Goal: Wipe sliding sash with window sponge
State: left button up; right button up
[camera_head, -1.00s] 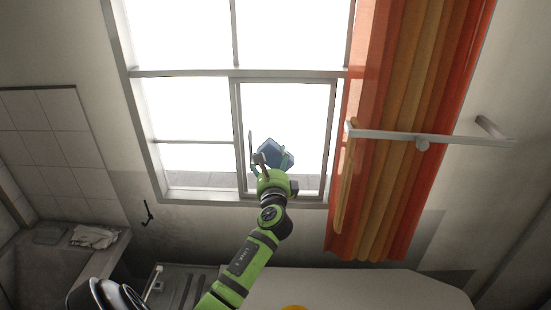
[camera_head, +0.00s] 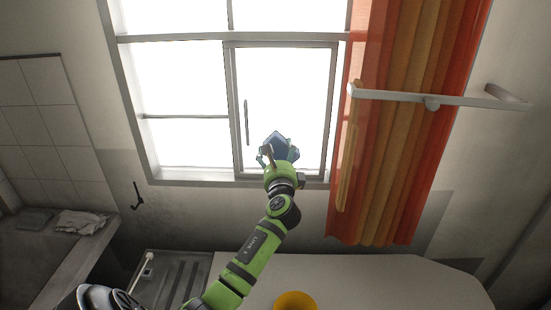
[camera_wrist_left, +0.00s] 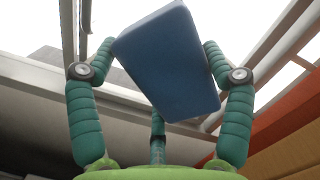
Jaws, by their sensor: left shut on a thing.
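The sliding sash (camera_head: 300,100) is the framed lower right pane of the bright window. A dark vertical handle (camera_head: 246,122) shows at its left side. My left gripper (camera_head: 279,153) is in front of the lower part of the sash, shut on the blue window sponge (camera_head: 277,141). I cannot tell whether the sponge touches the glass. My right gripper is out of view.
An orange curtain (camera_head: 400,130) hangs right of the sash, with a white rail (camera_head: 440,100) in front of it. Folded cloths (camera_head: 80,222) lie on a ledge at left. A yellow round thing (camera_head: 296,301) is at the bottom edge.

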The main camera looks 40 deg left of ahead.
aim_at(290, 136)
pick_arm(q)
jog(key=shift+b+x, duration=1.3)
jog(key=shift+x, duration=1.35)
jog(key=shift+w+a+f+b, duration=0.15)
jog(key=shift+w+a+b, duration=0.3)
jog(key=shift+w, duration=0.3)
jog(key=shift+d, duration=0.15)
jog(key=shift+w+d+b, duration=0.65)
jog(key=shift+w+d, duration=0.45)
jog(key=shift+d, duration=0.25)
jog(key=shift+w+d, duration=0.1)
jog(key=shift+d, duration=0.05)
jog(key=shift+w, duration=0.15)
